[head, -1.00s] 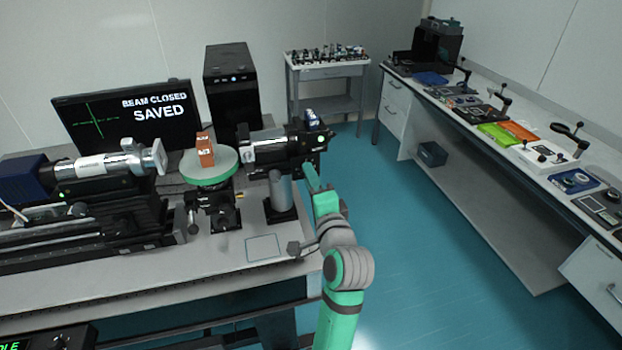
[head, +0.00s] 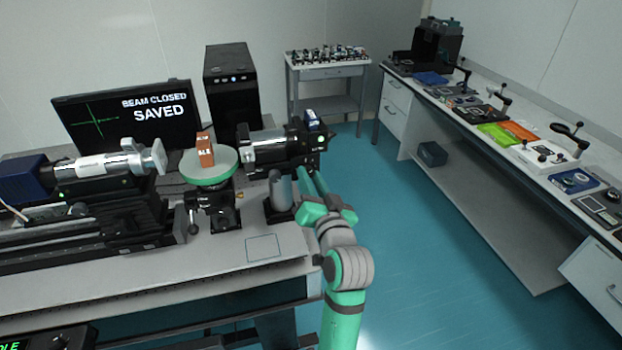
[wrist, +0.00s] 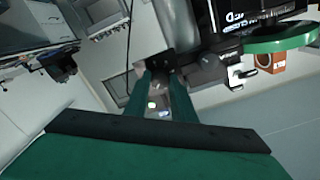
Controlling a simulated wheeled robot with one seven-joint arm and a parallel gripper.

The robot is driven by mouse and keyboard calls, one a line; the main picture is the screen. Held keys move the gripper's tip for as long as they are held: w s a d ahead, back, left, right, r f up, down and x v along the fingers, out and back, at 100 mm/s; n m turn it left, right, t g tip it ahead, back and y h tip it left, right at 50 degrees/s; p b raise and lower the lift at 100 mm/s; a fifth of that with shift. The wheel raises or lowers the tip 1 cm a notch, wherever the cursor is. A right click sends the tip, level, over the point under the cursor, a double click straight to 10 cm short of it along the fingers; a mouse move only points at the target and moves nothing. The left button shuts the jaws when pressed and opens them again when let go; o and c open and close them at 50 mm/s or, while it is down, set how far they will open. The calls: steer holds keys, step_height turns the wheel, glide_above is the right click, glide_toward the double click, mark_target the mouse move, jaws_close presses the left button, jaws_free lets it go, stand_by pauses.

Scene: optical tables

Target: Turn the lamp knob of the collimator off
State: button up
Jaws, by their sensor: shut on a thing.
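The black and silver collimator (head: 275,150) lies level on its post at the right end of the near table. My gripper (head: 306,174) is at its right, rear end, with the fingers pointing up to it. In the wrist view my gripper (wrist: 158,82) has its two green fingers close together on a small dark part at the collimator's end. This is most likely the lamp knob; it is largely hidden between the fingertips, and its setting cannot be read. A small green light and a white one show between the fingers.
A green round stage (head: 208,174) with an orange block (head: 205,150) stands left of the collimator. A second tube (head: 100,168) lies further left. The monitor (head: 125,115) reads "BEAM CLOSED SAVED". Open blue floor lies right of my arm.

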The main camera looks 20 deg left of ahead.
steer(key=shift+f+n, duration=0.1)
steer(key=shift+n, duration=3.8)
steer(key=o, duration=1.1)
steer(key=shift+c, duration=0.2)
steer(key=v, duration=1)
steer(key=shift+s+d, duration=0.3)
